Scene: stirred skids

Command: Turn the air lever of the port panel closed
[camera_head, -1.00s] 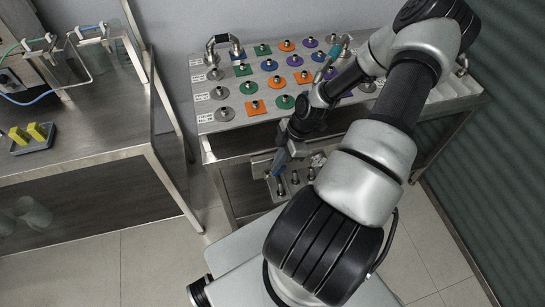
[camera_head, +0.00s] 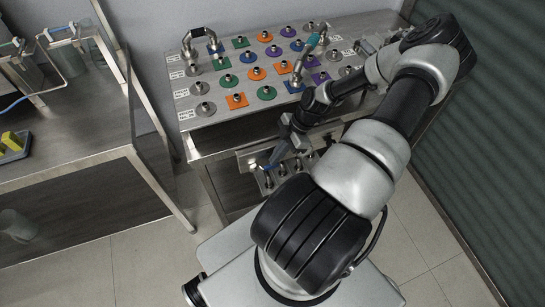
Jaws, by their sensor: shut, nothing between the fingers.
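A small metal port panel (camera_head: 246,160) with several upright metal stubs sits low on the front of the workbench. A small blue piece (camera_head: 262,167) shows at its left part, close to my fingertips; I take it for the air lever, but its angle is too small to read. My gripper (camera_head: 272,163) points down and left over the panel, with its fingers together and nothing held. I cannot tell whether the fingertips touch the blue piece.
The workbench top (camera_head: 218,121) above the panel carries rows of coloured discs and squares with metal fittings, and a curved hose end (camera_head: 305,55). A steel side table (camera_head: 85,110) stands at the left. Floor (camera_head: 95,265) is clear in front of it.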

